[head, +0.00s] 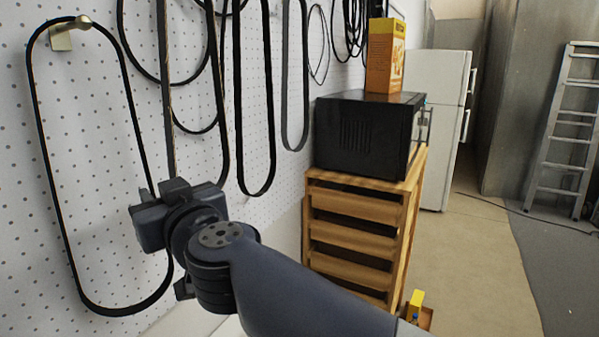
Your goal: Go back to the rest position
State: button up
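My gripper (160,190) is at the end of my dark grey arm in the left half of the head view. It is in front of the white pegboard (70,160), close to a black belt loop (45,190) that hangs from a brass-coloured hook (68,36). The wrist body hides much of the gripper, so its finger opening is not clear. I cannot tell whether it touches the belt. No held object can be made out.
More black belts (238,110) hang along the pegboard. A wooden drawer unit (350,240) bears a black microwave (360,135) and a yellow box (385,55). A white fridge (435,120) and a ladder (565,130) stand behind. Floor (480,270) at right is mostly clear.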

aim_at(150, 176)
jog(key=x, duration=0.7)
jog(key=shift+w+a, duration=0.2)
jog(key=shift+a, duration=0.05)
jog(key=shift+r, duration=0.35)
jog(key=shift+s+d+r, duration=0.2)
jog(key=shift+d, duration=0.05)
jog(key=shift+f, duration=0.15)
